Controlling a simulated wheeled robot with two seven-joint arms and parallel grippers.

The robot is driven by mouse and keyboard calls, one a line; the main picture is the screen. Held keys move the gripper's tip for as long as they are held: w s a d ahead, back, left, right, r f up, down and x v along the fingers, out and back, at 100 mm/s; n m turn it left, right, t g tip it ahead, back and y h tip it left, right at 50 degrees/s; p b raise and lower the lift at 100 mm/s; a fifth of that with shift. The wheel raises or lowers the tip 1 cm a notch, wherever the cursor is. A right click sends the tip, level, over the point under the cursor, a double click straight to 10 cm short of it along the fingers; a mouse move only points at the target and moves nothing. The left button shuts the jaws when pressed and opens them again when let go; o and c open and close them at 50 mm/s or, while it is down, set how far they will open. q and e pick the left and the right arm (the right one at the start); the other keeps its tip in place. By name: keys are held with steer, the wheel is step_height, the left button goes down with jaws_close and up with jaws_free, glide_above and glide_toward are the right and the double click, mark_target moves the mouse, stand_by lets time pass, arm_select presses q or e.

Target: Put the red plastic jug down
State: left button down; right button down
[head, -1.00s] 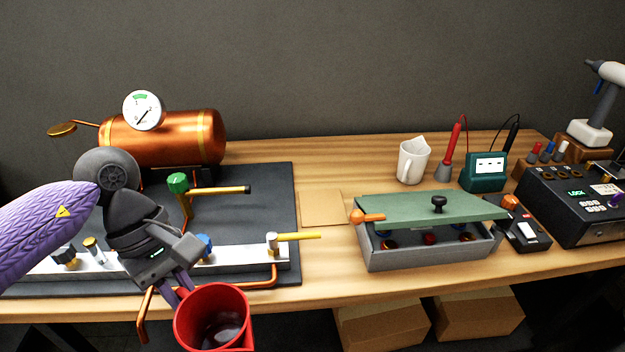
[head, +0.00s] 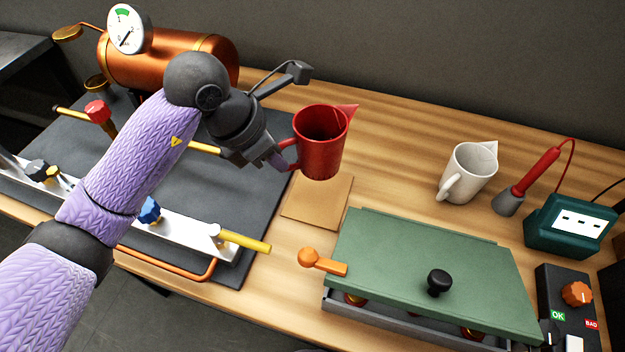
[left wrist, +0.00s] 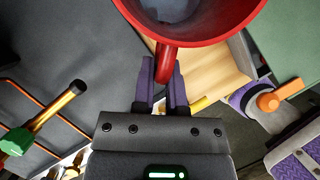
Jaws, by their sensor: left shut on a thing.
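The red plastic jug (head: 320,150) is upright in the head view, above the wooden table near a flat tan square (head: 318,203). My left gripper (head: 284,161) is shut on the jug's handle, on the jug's left side. In the left wrist view the jug's rim (left wrist: 190,42) fills the top, and the handle (left wrist: 165,66) sits between the two fingers (left wrist: 163,85). The jug appears to be held above the table; its underside is hidden.
A white jug (head: 468,172) and a soldering-iron-like red tool (head: 537,172) stand to the right. A green-lidded box (head: 425,270) with an orange lever (head: 322,262) lies in front. The copper boiler (head: 165,60) and valve rail (head: 185,228) are left. Bare wood shows behind the jug.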

arm_select(q)
step_height(320, 180, down, 9)
steer(key=shift+r+b, duration=0.2)
steer(key=shift+b, duration=0.75)
steer(key=shift+f, duration=0.2)
steer(key=c, duration=0.7)
jaws_free()
steer(key=shift+o, duration=0.2)
steer(key=shift+r, duration=0.1)
